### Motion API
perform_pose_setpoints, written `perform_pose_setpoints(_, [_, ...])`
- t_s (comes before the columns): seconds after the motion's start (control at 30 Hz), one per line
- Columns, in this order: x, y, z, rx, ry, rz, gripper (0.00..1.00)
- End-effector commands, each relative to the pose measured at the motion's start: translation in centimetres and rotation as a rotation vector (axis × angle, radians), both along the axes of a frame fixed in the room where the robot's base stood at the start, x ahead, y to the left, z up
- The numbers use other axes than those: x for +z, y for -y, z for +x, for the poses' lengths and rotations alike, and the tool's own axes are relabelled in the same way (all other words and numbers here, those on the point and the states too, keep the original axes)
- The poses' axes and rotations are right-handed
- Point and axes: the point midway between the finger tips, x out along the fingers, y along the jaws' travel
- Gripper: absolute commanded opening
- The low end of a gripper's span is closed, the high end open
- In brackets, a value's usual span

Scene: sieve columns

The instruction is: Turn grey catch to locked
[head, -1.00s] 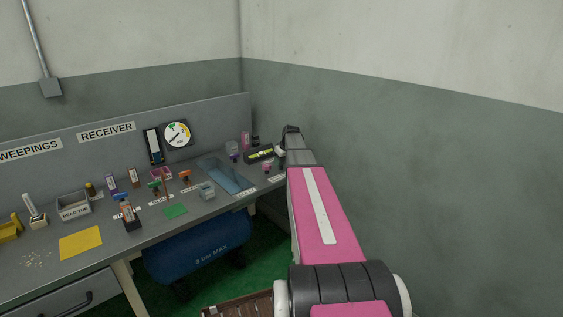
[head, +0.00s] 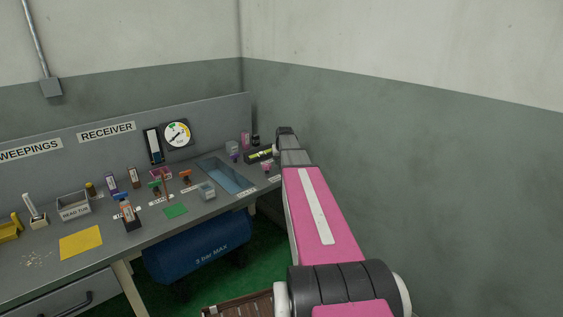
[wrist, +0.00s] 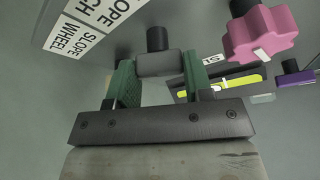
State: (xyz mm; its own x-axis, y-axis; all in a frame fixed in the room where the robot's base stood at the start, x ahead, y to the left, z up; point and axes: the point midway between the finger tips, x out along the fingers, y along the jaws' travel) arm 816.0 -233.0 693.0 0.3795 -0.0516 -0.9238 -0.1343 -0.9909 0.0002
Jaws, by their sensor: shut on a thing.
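In the wrist view, the grey catch (wrist: 158,64) is a small grey block beside a short dark cylindrical post. My gripper (wrist: 159,72) has its two green fingers on either side of the block, shut on it. In the head view, my pink arm reaches to the right end of the bench (head: 110,243), and the catch cannot be made out there.
A pink lobed knob (wrist: 262,36) is close right of the gripper. A yellow-green level vial (wrist: 222,85) and a purple piece (wrist: 296,77) lie further right. White labels reading SLOPE WHEEL (wrist: 76,38) are at upper left. In the head view, a wall rises right of my arm.

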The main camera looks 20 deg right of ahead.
Motion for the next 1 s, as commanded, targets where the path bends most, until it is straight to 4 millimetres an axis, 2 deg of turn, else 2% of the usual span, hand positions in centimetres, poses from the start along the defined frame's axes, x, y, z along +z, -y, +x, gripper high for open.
perform_pose_setpoints(0.7, [0.03,-0.23,0.17,-0.676,-0.001,-0.002,0.23])
perform_pose_setpoints(1.0, [0.03,-0.27,0.24,-0.916,-0.001,-0.001,0.23])
